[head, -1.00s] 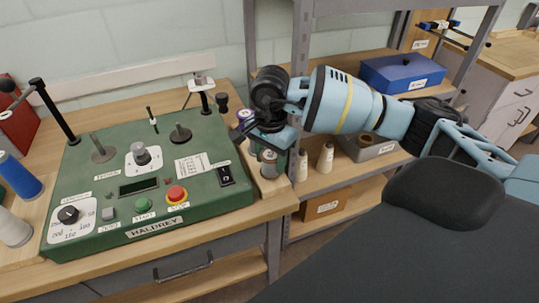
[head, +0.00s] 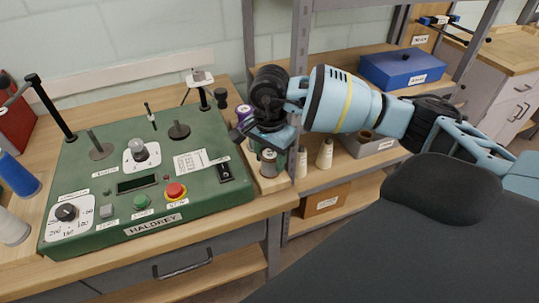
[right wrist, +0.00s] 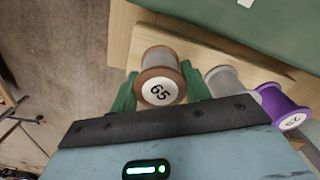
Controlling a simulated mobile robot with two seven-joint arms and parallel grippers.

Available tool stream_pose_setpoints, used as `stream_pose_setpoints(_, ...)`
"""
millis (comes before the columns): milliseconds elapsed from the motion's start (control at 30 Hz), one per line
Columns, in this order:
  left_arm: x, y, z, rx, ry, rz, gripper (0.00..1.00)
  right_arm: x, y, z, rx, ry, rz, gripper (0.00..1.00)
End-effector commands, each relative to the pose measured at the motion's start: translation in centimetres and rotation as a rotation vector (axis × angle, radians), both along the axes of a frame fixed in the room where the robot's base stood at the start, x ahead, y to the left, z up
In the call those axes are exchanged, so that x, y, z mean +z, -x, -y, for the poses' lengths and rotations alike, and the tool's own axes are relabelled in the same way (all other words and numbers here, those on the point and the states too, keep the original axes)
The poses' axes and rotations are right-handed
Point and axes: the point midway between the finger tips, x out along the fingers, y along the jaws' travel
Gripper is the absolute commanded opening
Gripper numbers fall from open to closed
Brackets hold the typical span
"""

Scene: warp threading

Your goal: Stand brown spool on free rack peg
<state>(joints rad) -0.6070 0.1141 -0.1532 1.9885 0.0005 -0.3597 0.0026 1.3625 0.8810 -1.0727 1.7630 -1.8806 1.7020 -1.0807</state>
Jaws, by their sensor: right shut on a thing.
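The brown spool (right wrist: 158,85) has brown flanges, pale grey thread and a round white label reading 65. My right gripper (right wrist: 160,91) is shut on it, with a green finger on each side. In the head view the spool (head: 268,162) shows just below my right gripper (head: 266,142), over the wooden rack (head: 272,185) at the table's right end. The rack also shows behind the spool in the right wrist view (right wrist: 140,40). I cannot tell whether the spool touches the rack, and no free peg shows clearly. My left gripper is out of view.
A purple spool (right wrist: 282,107) and a grey spool (right wrist: 225,82) stand beside the held one. A green control box (head: 140,185) fills the table to the left. A metal shelf post (head: 299,60) stands close to my right gripper. Pale cones (head: 325,153) stand on the shelf.

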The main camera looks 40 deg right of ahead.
Motion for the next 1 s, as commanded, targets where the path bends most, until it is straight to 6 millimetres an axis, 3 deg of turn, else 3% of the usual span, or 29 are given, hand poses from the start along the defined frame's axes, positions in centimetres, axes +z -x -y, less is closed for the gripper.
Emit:
stream_pose_setpoints(300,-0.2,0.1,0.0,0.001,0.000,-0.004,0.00,-0.3,0.0,0.0,0.000,0.000,0.000,0.31)
stream_pose_setpoints(333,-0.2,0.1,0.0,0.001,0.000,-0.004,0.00,-0.3,0.0,0.0,0.000,0.000,0.000,0.48)
stream_pose_setpoints(533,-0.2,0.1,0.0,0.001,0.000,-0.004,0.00,-0.3,0.0,0.0,0.000,0.000,0.000,0.73)
stream_pose_setpoints(833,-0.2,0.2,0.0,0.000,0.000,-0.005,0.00,-0.3,0.0,0.0,0.000,0.000,0.000,0.73)
stream_pose_setpoints(1000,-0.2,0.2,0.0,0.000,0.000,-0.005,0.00,1.6,-0.1,0.0,0.001,-0.001,0.003,0.73)
